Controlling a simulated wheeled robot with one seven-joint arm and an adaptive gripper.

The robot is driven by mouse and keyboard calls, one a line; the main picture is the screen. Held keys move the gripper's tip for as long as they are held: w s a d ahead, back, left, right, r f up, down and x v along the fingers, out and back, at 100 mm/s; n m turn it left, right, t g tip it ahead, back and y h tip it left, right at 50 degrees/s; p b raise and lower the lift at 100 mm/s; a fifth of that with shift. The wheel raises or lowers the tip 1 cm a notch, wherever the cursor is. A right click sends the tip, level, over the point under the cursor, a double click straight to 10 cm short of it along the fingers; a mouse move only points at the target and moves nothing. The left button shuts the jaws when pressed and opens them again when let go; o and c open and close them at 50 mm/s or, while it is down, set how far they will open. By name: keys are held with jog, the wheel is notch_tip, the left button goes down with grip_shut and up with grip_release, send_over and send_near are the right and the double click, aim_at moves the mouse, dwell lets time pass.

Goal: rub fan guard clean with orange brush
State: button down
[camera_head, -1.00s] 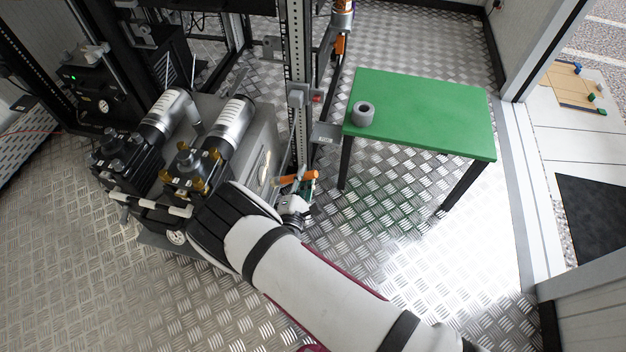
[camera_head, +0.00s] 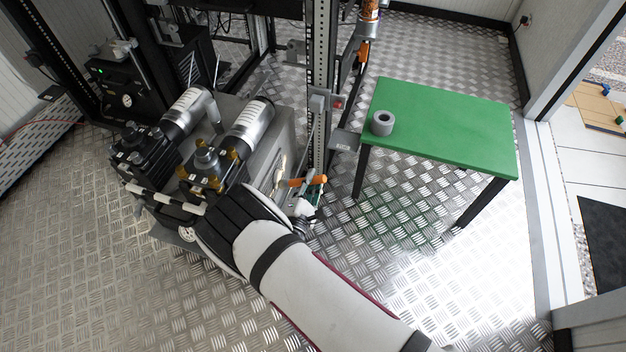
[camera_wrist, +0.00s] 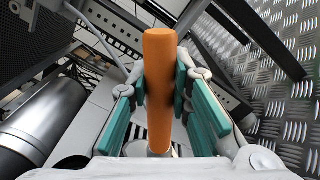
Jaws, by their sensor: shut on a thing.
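The orange brush (camera_wrist: 159,90) stands upright in the middle of the wrist view, its thick orange handle between the green finger pads. My gripper (camera_wrist: 161,84) is shut on it. In the head view the orange brush (camera_head: 309,181) shows as a short orange bar beside the grey pump housing. My gripper (camera_head: 306,198) is there too, low beside the housing and the upright post, partly hidden by my arm. The brush's working end is hidden. I cannot make out the fan guard for certain; the housing's side facing the gripper is seen only at a slant.
The pump unit (camera_head: 215,165) with silver cylinders stands left of my gripper. A perforated metal post (camera_head: 320,75) rises just behind it. A green table (camera_head: 440,125) with a grey ring (camera_head: 382,122) stands to the right. Open chequer-plate floor (camera_head: 150,290) lies in front.

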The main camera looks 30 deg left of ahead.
jog(key=shift+s+a+b, duration=0.15)
jog(key=shift+a+b, duration=0.2)
jog(key=shift+a, duration=0.25)
jog(key=shift+b+x, duration=0.3)
jog(key=shift+x, duration=0.7)
jog(key=shift+x, duration=1)
jog(key=shift+d, duration=0.1)
